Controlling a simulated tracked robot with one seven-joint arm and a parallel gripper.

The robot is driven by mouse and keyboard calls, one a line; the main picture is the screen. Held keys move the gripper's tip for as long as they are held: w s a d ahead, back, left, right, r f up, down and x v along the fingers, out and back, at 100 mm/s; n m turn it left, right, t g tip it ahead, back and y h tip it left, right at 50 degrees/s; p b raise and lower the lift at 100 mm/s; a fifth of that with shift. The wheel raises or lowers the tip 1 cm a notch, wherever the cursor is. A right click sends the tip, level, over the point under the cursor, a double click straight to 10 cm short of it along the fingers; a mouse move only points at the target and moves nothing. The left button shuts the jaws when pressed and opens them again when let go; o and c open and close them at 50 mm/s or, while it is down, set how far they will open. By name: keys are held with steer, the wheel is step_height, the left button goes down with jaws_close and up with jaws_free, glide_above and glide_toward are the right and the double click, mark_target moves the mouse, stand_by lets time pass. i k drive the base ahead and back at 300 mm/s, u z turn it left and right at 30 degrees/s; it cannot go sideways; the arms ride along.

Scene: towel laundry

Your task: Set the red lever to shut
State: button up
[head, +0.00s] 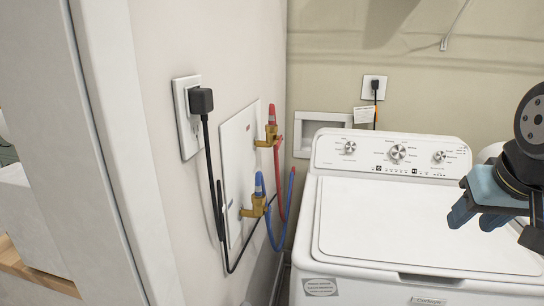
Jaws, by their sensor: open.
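The red lever (271,113) is on the upper brass valve (269,135), on a white plate on the left wall. It points straight up, and a red hose runs down from this valve. The blue lever (259,184) on the lower brass valve (257,206) also points up. My gripper (476,217) is at the right side of the head view, in front of the washing machine. It is open and empty, well to the right of the red lever and lower in the picture, touching neither valve.
A white washing machine (420,225) fills the lower right. A black plug (201,101) sits in the wall outlet left of the valves, its cord hanging beside the plate. The red and blue hoses (284,212) hang between the wall and the washer. A door frame (110,120) stands at left.

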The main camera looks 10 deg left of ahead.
mark_target(281, 138)
steer(key=k, duration=0.55)
steer(key=z, duration=0.75)
steer(key=i, duration=0.8)
steer(key=u, duration=0.9)
